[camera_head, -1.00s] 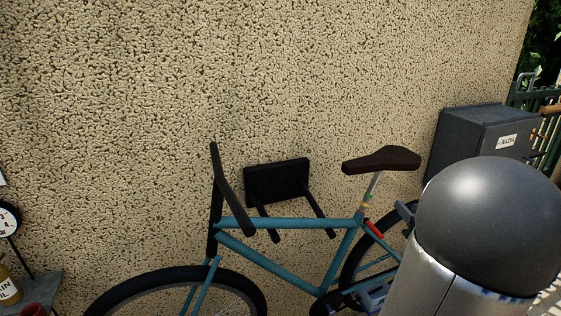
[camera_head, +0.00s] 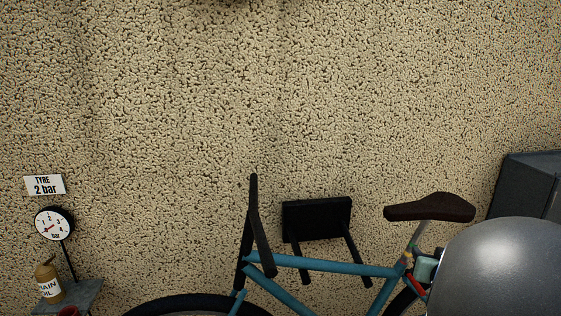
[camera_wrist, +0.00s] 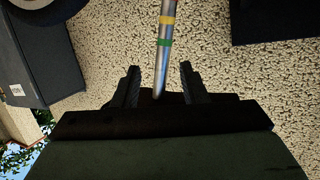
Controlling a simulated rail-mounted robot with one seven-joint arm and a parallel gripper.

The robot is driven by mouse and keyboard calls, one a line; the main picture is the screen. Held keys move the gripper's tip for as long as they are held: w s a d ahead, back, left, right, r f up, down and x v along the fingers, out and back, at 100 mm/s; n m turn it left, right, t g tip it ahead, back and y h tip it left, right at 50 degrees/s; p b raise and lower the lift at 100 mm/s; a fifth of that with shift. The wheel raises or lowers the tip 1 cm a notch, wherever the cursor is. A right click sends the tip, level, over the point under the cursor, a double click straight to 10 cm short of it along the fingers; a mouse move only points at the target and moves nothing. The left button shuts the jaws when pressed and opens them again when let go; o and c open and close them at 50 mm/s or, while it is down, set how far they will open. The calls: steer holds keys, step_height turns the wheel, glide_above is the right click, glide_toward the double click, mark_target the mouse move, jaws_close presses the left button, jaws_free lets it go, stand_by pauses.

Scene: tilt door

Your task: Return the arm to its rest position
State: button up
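My gripper (camera_wrist: 159,88) shows in the wrist view with its two dark fingers apart. A silver seat post (camera_wrist: 165,55) with yellow and green bands appears between the fingers, with visible space on both sides of it. A dark brown surface sits behind the fingers at the post's end; I cannot tell how close it is. In the head view the gripper cannot be made out. The teal bicycle (camera_head: 345,267) stands against the wall there, with its dark brown saddle (camera_head: 430,207) at right.
A black wall bracket (camera_head: 318,219) with two prongs is behind the bicycle frame. A dial gauge (camera_head: 54,224), a tyre sign (camera_head: 44,185) and an oil bottle (camera_head: 48,282) are at left. A grey box (camera_head: 530,185) is at right. The upper wall is bare.

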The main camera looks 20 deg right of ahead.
steer(key=w+a+f+n+g+y, duration=0.1)
steer(key=a+f+g+y, duration=0.15)
steer(key=a, duration=0.75)
steer(key=w+a+f+n+g+y, duration=0.1)
steer(key=w+a+f+n+g, duration=0.15)
steer(key=a, duration=0.65)
steer(key=s+a+f+n+g+y, duration=0.2)
steer(key=s+a, duration=0.4)
steer(key=a, duration=0.4)
steer(key=s+a+f+n+g+y, duration=0.1)
steer(key=s+a+n+g+y, duration=0.1)
steer(key=s+a+g, duration=0.2)
steer(key=s+a, duration=0.3)
steer(key=a, duration=0.2)
steer(key=shift+s+a+f+g, duration=0.3)
steer(key=shift+a+f+g, duration=0.05)
steer(key=shift+f+g, duration=0.05)
steer(key=shift+c, duration=0.3)
